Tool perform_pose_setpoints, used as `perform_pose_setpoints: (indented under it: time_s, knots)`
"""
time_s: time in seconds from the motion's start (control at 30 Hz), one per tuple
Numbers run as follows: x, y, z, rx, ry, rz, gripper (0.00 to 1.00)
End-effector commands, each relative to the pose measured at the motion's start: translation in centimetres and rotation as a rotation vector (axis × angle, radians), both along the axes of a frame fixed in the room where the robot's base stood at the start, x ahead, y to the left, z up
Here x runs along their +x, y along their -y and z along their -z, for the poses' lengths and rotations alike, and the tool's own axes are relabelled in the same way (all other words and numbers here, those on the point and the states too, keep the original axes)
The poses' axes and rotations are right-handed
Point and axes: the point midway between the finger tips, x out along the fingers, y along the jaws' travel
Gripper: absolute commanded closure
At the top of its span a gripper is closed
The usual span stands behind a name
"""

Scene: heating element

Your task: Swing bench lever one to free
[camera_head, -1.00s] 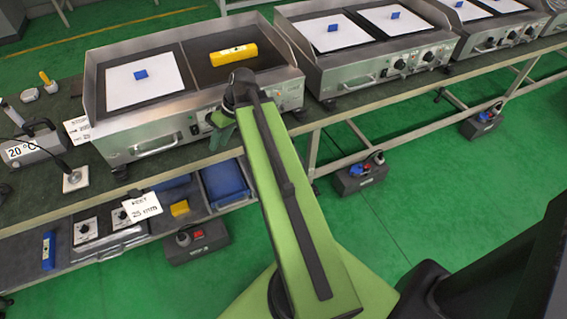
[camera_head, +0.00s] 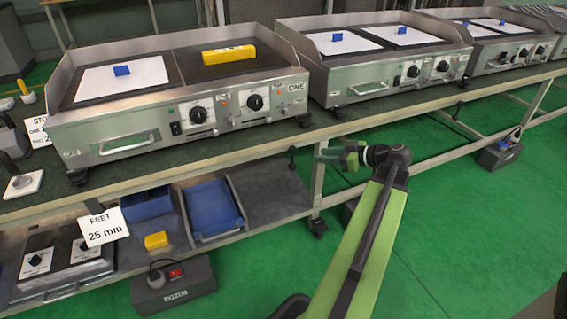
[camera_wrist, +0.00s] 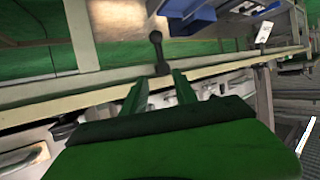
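A small black lever with a ball end (camera_head: 292,158) hangs at the front edge of the bench (camera_head: 240,137), below the right end of the griddle marked ONE (camera_head: 150,125). In the wrist view the black lever (camera_wrist: 158,52) stands just beyond the fingertips, roughly in line with the gap between them. My gripper (camera_head: 322,154) is just right of the lever in the head view, pointing left toward it. In the wrist view my gripper's (camera_wrist: 156,80) two green fingers are apart with nothing clearly held between them. Whether either finger touches the lever cannot be told.
A lower shelf (camera_head: 262,200) holds blue trays (camera_head: 212,207), a yellow block (camera_head: 156,240) and a double control panel (camera_head: 62,262). A bench leg (camera_head: 318,185) stands just below my gripper.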

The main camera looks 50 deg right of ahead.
Motion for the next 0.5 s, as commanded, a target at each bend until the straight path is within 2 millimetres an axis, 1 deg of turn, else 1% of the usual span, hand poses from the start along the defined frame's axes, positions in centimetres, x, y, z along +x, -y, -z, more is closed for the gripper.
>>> perform_pose_setpoints:
  time_s: [0.17,0.5]
  knots:
    - [3.2,-0.7,1.9,0.002,-0.001,-0.005,0.66]
    - [10.9,-2.3,5.2,0.001,-0.003,-0.004,0.66]
